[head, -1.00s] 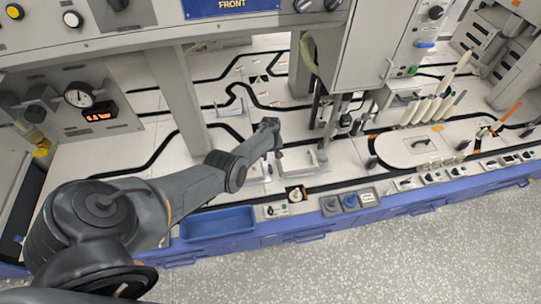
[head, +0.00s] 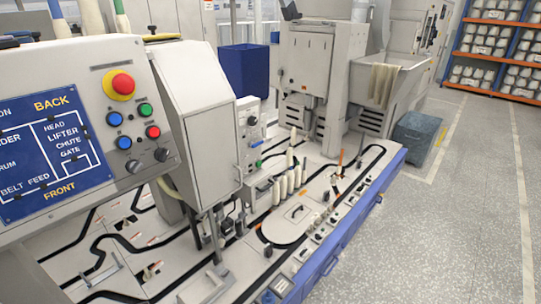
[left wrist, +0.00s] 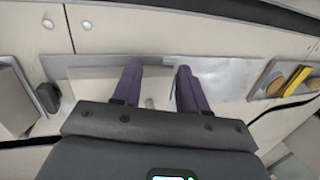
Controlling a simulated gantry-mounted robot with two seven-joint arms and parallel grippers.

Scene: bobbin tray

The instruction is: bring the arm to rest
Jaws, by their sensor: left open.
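My left gripper (left wrist: 159,68) shows in the left wrist view with its two purple fingers apart and nothing between them. It is over a pale panelled surface with a flat grey metal plate (left wrist: 225,78) beyond the fingers. No arm or gripper of mine shows in the head view now. My right gripper is in neither view.
The head view shows a machine bench with black belt tracks, a row of cream bobbins (head: 288,184), a control panel (head: 122,85) at left and a grey bin (head: 417,135) on the floor. In the wrist view a yellow item (left wrist: 297,80) lies at the right.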

